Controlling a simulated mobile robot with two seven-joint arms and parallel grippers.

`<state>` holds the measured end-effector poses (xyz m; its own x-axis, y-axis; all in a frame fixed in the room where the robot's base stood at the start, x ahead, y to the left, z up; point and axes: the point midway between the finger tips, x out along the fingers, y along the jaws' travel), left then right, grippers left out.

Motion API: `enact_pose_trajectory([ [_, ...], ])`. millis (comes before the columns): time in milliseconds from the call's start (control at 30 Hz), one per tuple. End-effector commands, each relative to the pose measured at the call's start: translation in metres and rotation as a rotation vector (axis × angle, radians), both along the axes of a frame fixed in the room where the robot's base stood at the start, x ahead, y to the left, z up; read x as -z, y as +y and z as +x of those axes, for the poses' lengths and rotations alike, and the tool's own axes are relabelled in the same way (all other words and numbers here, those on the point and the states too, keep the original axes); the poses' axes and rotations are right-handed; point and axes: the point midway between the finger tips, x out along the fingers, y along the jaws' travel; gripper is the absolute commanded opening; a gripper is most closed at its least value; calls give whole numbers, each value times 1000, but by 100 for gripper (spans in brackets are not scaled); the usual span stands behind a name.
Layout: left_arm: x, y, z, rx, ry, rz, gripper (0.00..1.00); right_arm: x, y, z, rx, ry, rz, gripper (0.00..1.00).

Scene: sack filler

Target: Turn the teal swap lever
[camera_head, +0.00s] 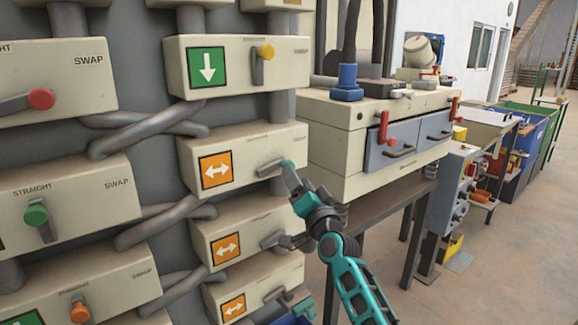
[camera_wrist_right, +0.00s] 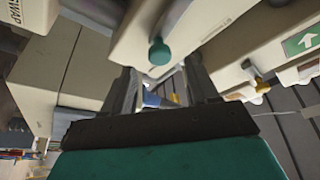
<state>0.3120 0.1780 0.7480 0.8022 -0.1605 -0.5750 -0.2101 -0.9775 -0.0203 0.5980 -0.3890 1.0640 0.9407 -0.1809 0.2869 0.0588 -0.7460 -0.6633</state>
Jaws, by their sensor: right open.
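The teal swap lever is on a beige box (camera_head: 245,148) with an orange double-arrow sign (camera_head: 216,170). Its grey arm (camera_head: 268,169) points right, toward my right gripper (camera_head: 291,178). In the wrist view its round teal knob (camera_wrist_right: 160,52) appears just past the gap between the fingertips of my right gripper (camera_wrist_right: 162,75). That gripper is open, with nothing held between its fingers. In the head view the fingers partly cover the knob end, and I cannot tell whether they touch it. My left gripper is not in view.
A yellow-knobbed lever (camera_head: 265,52) is on the box above, beside a green sign. Red (camera_head: 41,98), green (camera_head: 36,215) and orange (camera_head: 79,312) knobs are on the boxes at left. Grey pipes link the boxes. A bench with drawers (camera_head: 393,140) stands close behind at right.

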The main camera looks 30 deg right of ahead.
Motion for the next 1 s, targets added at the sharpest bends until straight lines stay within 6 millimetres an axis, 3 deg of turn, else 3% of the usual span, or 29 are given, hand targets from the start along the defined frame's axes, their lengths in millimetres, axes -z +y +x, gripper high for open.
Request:
enact_pose_trajectory([
  [100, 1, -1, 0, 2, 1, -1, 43, -7, -4, 22, 0, -2, -2, 59],
  [300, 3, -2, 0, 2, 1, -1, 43, -14, -9, 46, 0, -1, -1, 59],
  [767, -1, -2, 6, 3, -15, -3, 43, -17, -11, 57, 0, 1, -2, 59],
  [1000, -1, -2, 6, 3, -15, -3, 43, -17, -11, 57, 0, 1, -2, 37],
])
